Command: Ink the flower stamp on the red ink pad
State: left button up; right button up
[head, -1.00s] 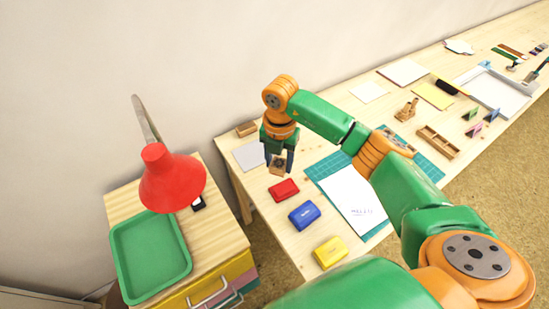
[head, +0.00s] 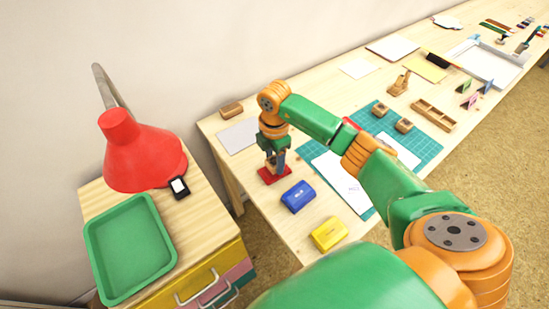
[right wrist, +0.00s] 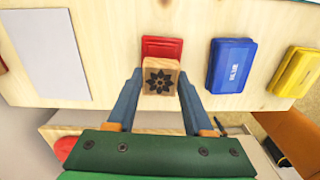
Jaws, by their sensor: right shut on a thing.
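My right gripper (head: 272,164) is low at the red ink pad (head: 275,177) near the table's left end. It also shows in the right wrist view (right wrist: 160,82), its two blue-grey fingers shut on the flower stamp (right wrist: 160,86). The stamp is a wooden block with a dark flower picture on the face towards the camera. In that view the stamp overlaps the near edge of the red pad (right wrist: 162,46). Its underside is hidden, so I cannot tell whether it touches the pad. My left gripper is not in view.
The blue pad (head: 298,196) and yellow pad (head: 330,234) lie close by. Two wooden stamps (head: 404,125) stand on the green mat (head: 427,150). A grey sheet (head: 238,136) lies left of the gripper. A red lamp (head: 140,150) and green tray (head: 130,249) are on the drawer cabinet.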

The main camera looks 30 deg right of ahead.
aim_at(275, 161)
jog(key=shift+r, duration=0.15)
jog(key=shift+f+b, duration=0.3)
jog(key=shift+f, duration=0.25)
dwell(0.7)
jog(key=shift+s, duration=0.1)
dwell(0.9)
jog(key=shift+r+p, duration=0.5)
jog(key=shift+p, duration=0.2)
jog(key=shift+r, duration=0.1)
notch_tip(275, 161, up, 6)
jog(key=p, duration=0.5)
jog(key=shift+p, duration=0.3)
jog(key=shift+f, duration=0.25)
